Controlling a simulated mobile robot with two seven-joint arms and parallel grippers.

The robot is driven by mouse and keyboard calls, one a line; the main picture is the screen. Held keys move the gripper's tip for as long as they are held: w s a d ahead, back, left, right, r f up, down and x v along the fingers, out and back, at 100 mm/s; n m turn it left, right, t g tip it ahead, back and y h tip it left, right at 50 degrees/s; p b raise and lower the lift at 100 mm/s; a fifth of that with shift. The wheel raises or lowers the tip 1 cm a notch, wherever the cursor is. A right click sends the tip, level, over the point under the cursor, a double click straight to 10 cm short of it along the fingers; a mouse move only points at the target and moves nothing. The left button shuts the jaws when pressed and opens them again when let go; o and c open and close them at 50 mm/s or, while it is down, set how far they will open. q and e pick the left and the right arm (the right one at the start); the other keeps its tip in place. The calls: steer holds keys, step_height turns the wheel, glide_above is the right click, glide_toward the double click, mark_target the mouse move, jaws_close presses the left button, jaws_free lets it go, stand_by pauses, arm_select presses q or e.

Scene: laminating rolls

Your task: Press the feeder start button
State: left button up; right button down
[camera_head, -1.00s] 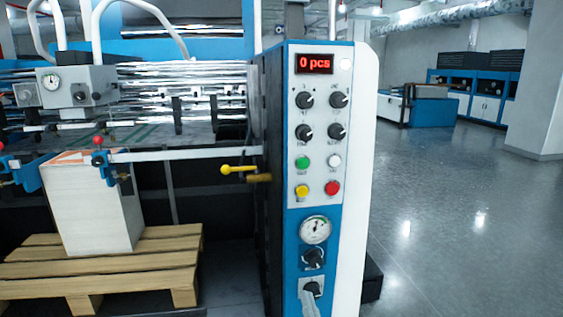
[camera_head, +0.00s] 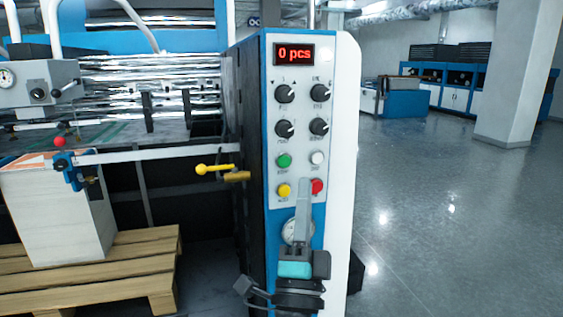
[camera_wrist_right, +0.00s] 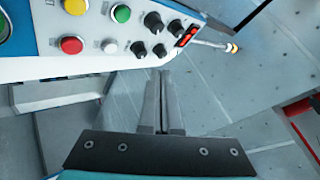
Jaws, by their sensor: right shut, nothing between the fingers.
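The control panel (camera_head: 299,145) on the machine's end carries a green button (camera_head: 284,160), a white button (camera_head: 317,158), a yellow button (camera_head: 284,191) and a red button (camera_head: 318,186). Their labels are too small to read. My right gripper (camera_head: 304,184) points up in front of the lower panel, its fingers shut and empty. The fingertips overlap the red button's left edge in the head view. In the right wrist view, the shut fingers (camera_wrist_right: 163,76) appear apart from the green (camera_wrist_right: 121,13), white (camera_wrist_right: 110,46), red (camera_wrist_right: 71,45) and yellow (camera_wrist_right: 76,7) buttons. My left gripper is out of view.
Several black knobs (camera_head: 285,93) sit above the buttons, under a red "0 pcs" display (camera_head: 294,54). A gauge (camera_head: 291,231) is partly hidden behind my gripper. A yellow-handled lever (camera_head: 214,168) sticks out left of the panel. Open floor (camera_head: 430,220) lies right.

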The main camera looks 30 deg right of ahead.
mark_target(284, 161)
steer(key=shift+w+d+b, duration=0.3)
steer(key=shift+w+d, duration=0.05)
steer(key=shift+w, duration=1.1)
steer(key=shift+w+d+b, duration=0.3)
steer(key=shift+w+b, duration=0.05)
steer(key=shift+w, duration=1.1)
steer(key=shift+w+d+b, duration=0.3)
steer(key=shift+w+d, duration=0.05)
steer(key=shift+w, duration=1.1)
steer(key=shift+w, duration=0.1)
steer(key=shift+w+d, duration=0.1)
steer(key=shift+w, duration=0.2)
steer(key=shift+w+d, duration=0.1)
steer(key=shift+w, duration=0.25)
steer(key=shift+s, duration=0.15)
steer(key=shift+s+a+p, duration=0.2)
steer(key=shift+s+p, duration=0.3)
steer(key=shift+s, duration=0.1)
